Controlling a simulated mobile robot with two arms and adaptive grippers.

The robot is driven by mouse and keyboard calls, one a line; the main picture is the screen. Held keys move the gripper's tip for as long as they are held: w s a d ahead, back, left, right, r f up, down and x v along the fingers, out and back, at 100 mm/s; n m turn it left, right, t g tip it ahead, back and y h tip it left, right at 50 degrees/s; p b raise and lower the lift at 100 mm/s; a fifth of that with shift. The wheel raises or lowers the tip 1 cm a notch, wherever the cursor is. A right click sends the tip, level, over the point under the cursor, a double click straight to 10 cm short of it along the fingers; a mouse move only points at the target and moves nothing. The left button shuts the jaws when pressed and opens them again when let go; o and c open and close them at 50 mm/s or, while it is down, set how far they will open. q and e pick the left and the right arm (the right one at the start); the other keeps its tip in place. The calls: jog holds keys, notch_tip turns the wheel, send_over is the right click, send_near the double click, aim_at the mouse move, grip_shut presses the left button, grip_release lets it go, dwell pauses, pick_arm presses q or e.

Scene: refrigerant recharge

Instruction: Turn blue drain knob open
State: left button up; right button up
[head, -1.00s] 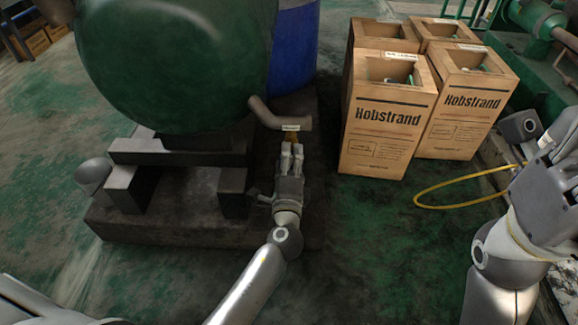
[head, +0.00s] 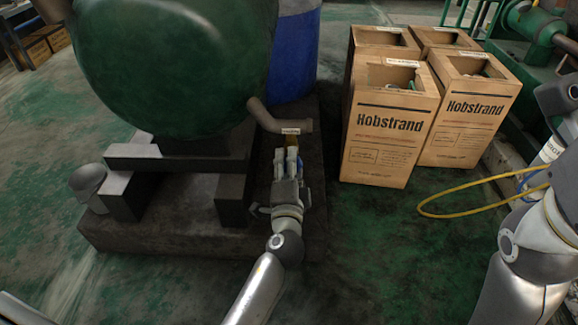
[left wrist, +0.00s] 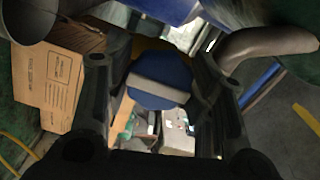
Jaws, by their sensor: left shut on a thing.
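The blue drain knob (left wrist: 160,78) has a pale grey bar across its face and sits between my left gripper's fingers in the left wrist view. In the head view only slivers of its blue (head: 298,166) show. My left gripper (head: 287,158) is shut on the knob, below the labelled end of a grey drain pipe (head: 268,118). That pipe comes out of the dark green tank (head: 175,65). A brass-coloured fitting (head: 291,141) shows between pipe and gripper. My right gripper (head: 556,98) is at the right edge, partly cut off; its jaws are unclear.
Several Hobstrand cardboard boxes (head: 388,140) stand right of the pipe. A blue drum (head: 295,60) is behind the tank. A dark plinth (head: 170,235) lies under the tank. A yellow hose (head: 450,213) loops near my right arm. Green floor between plinth and hose is clear.

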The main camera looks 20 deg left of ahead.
pick_arm(q)
jog(key=shift+f, duration=0.1)
jog(key=o, duration=1)
jog(key=shift+o, duration=0.2)
jog(key=shift+s, duration=0.1)
jog(key=v, duration=1.2)
